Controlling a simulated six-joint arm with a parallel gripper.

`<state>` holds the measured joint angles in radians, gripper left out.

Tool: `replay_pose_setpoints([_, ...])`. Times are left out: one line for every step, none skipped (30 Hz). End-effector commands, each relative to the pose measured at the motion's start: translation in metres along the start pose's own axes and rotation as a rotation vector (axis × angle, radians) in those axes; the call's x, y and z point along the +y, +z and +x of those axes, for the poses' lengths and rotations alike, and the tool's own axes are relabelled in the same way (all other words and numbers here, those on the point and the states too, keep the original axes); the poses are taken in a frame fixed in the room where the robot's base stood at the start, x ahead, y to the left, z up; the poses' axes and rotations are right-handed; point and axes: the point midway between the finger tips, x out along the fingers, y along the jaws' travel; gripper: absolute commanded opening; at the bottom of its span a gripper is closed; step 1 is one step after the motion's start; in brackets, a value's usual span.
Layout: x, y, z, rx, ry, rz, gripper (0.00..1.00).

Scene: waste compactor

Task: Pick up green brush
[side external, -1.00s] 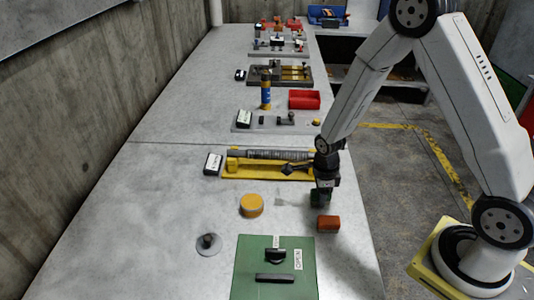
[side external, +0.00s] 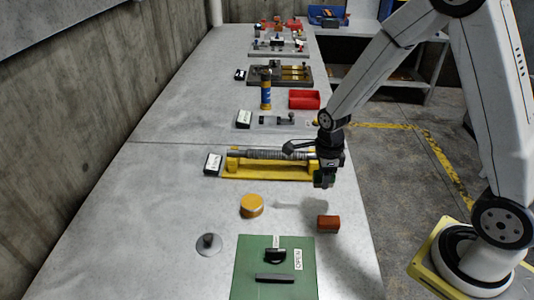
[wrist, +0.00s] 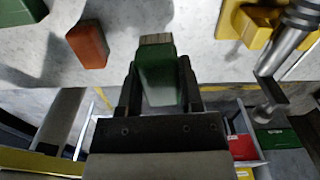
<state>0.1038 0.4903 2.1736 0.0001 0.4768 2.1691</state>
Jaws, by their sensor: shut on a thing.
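The green brush (wrist: 157,75) has a green body with a tan bristle end, which shows in the wrist view. My gripper (wrist: 158,92) is shut on it, with one finger on each side of the green body. In the side external view my gripper (side external: 325,180) holds the brush (side external: 324,181) above the table's right part, close to the right end of the yellow stand. A shadow lies on the table below and left of it, apart from the brush. Most of the brush is dark and small in the side external view.
An orange-red block (side external: 328,223) lies on the table nearby. A yellow stand (side external: 265,173) with a grey cylinder is just left of my gripper. A yellow round tin (side external: 252,206), a grey knobbed disc (side external: 209,244) and a green panel (side external: 256,257) are nearer. The table's left side is clear.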

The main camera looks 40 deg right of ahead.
Motion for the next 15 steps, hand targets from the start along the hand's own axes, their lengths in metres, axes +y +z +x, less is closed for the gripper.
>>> replay_pose_setpoints([0.0, 0.0, -0.007, -0.002, -0.002, 0.0, 0.0])
replay_pose_setpoints([0.0, 0.0, -0.01, -0.002, -0.002, 0.0, 0.0])
replay_pose_setpoints([0.0, 0.0, -0.014, -0.002, -0.002, 0.0, 0.0])
replay_pose_setpoints([0.0, 0.0, -0.017, -0.001, -0.002, 0.0, 0.0])
replay_pose_setpoints([0.0, 0.0, -0.02, -0.001, -0.002, 0.0, 0.0])
replay_pose_setpoints([0.0, 0.0, -0.023, -0.001, -0.002, 0.0, 0.0])
replay_pose_setpoints([0.0, 0.0, -0.025, -0.001, -0.001, 0.0, 0.0])
replay_pose_setpoints([0.0, 0.0, -0.027, 0.0, -0.001, 0.0, 0.0])
replay_pose_setpoints([0.0, 0.0, -0.029, 0.0, 0.0, 0.0, 0.0])
replay_pose_setpoints([0.0, 0.0, -0.03, 0.0, 0.0, 0.0, 0.0])
replay_pose_setpoints([0.0, 0.0, -0.031, 0.0, 0.0, 0.0, 0.0])
replay_pose_setpoints([0.0, 0.0, -0.032, 0.0, 0.0, 0.0, 0.0])
replay_pose_setpoints([0.0, 0.0, -0.032, 0.0, 0.0, 0.0, 0.0])
replay_pose_setpoints([0.0, 0.0, -0.033, 0.0, 0.0, 0.0, 0.0])
replay_pose_setpoints([0.0, 0.0, -0.033, 0.0, 0.0, 0.0, 0.0])
